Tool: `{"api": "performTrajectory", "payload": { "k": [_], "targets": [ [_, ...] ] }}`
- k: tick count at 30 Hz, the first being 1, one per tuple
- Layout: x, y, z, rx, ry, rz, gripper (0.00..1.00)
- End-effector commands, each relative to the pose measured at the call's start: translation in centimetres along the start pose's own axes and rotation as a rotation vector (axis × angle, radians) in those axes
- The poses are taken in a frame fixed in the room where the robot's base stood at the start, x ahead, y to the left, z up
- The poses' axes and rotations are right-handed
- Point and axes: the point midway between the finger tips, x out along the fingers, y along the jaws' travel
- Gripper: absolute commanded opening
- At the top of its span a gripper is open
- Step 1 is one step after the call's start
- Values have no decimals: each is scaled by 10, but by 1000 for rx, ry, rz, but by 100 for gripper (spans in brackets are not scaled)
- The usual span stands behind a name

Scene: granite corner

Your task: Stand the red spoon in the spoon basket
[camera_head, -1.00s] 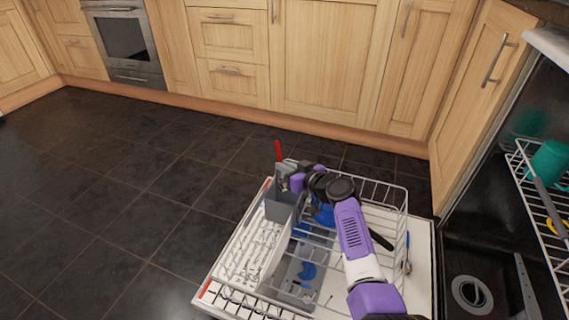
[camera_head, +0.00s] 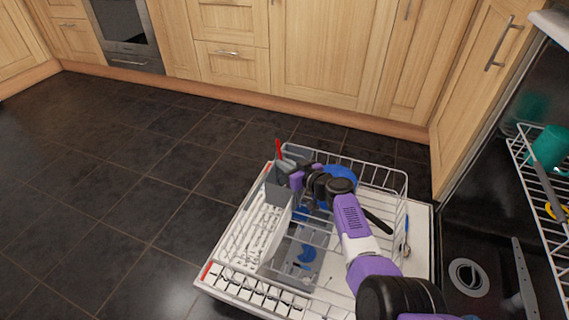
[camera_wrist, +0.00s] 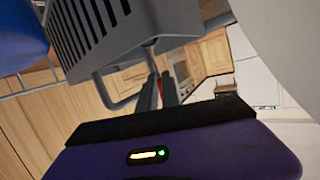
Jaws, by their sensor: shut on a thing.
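The red spoon (camera_head: 279,149) stands roughly upright, its red part rising above the grey spoon basket (camera_head: 276,192) at the rack's far left corner. My gripper (camera_head: 291,179) is at the basket's right side, shut on the spoon. In the wrist view, a small red strip of the spoon (camera_wrist: 169,90) shows near the dark fingers. The slotted grey basket (camera_wrist: 115,35) fills the top there, close to the fingers. The spoon's lower end is mostly hidden, so I cannot tell how deep it sits.
The basket stands in a white wire rack (camera_head: 380,181) on the open dishwasher door (camera_head: 421,235). Blue dishes (camera_head: 341,172) lie in the rack beside my arm. An upper rack with a green cup (camera_head: 551,147) is at the right. Dark floor at the left is clear.

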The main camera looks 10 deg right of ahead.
Motion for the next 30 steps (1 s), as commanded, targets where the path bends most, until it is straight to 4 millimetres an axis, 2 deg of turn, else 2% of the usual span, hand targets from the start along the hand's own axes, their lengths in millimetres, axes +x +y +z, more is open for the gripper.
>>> {"api": "performTrajectory", "payload": {
  "k": [5, 6, 9, 10, 22, 30],
  "targets": [
    [0, 0, 0, 0, 1, 0, 0],
    [0, 0, 0, 0, 1, 0, 12],
    [0, 0, -1, 0, 1, 0, 31],
    [0, 0, -1, 0, 1, 0, 33],
    [-6, 0, -2, -1, 1, 1, 33],
    [-42, 0, -4, 1, -1, 1, 33]
  ]
}}
